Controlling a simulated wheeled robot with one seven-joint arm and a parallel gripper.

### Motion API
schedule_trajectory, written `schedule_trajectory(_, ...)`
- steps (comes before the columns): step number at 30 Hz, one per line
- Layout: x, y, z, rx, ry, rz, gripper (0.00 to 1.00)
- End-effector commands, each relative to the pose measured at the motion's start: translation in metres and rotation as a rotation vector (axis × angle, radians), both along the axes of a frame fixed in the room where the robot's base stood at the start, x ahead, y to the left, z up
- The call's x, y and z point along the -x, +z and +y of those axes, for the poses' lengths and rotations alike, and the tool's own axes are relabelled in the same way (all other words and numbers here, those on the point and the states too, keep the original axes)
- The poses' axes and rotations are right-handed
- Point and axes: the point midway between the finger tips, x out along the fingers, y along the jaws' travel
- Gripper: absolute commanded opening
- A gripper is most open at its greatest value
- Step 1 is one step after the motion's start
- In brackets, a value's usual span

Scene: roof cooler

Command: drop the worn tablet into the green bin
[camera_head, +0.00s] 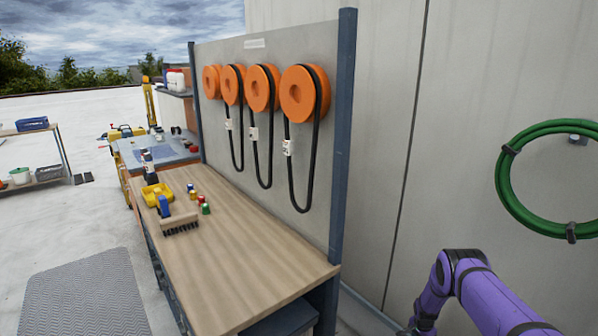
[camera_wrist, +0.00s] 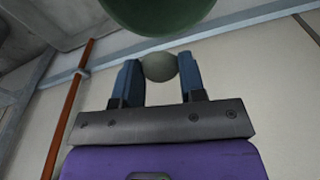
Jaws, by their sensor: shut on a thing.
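In the wrist view my gripper (camera_wrist: 159,70) is shut on a small rounded grey-green thing, which I take to be the worn tablet (camera_wrist: 159,67). It sits between the two blue fingertips. Just beyond it, at the top edge, is a large dark green rounded surface (camera_wrist: 160,14), cut off by the frame. It may be the green bin, but I cannot tell. In the head view my purple arm is at the lower right and the gripper end is out of sight. The tablet is not visible there.
A green hose coil (camera_head: 507,180) hangs on the right wall. A shelf with a small green container (camera_head: 20,175) stands far left.

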Motion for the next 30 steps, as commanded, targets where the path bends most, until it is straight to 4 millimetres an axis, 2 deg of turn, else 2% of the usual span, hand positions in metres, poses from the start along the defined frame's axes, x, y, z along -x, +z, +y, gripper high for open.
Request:
schedule_trajectory(1, 0.003, -0.011, -0.003, 0.001, -0.019, -0.001, 0.16)
schedule_trajectory(4, 0.007, -0.024, -0.007, 0.001, -0.052, -0.002, 0.16)
schedule_trajectory(13, 0.010, -0.044, -0.009, 0.001, -0.077, -0.003, 0.16)
schedule_trajectory(24, 0.009, -0.082, -0.009, 0.002, -0.075, -0.003, 0.16)
schedule_trajectory(30, 0.009, -0.091, -0.009, 0.002, -0.075, -0.003, 0.16)
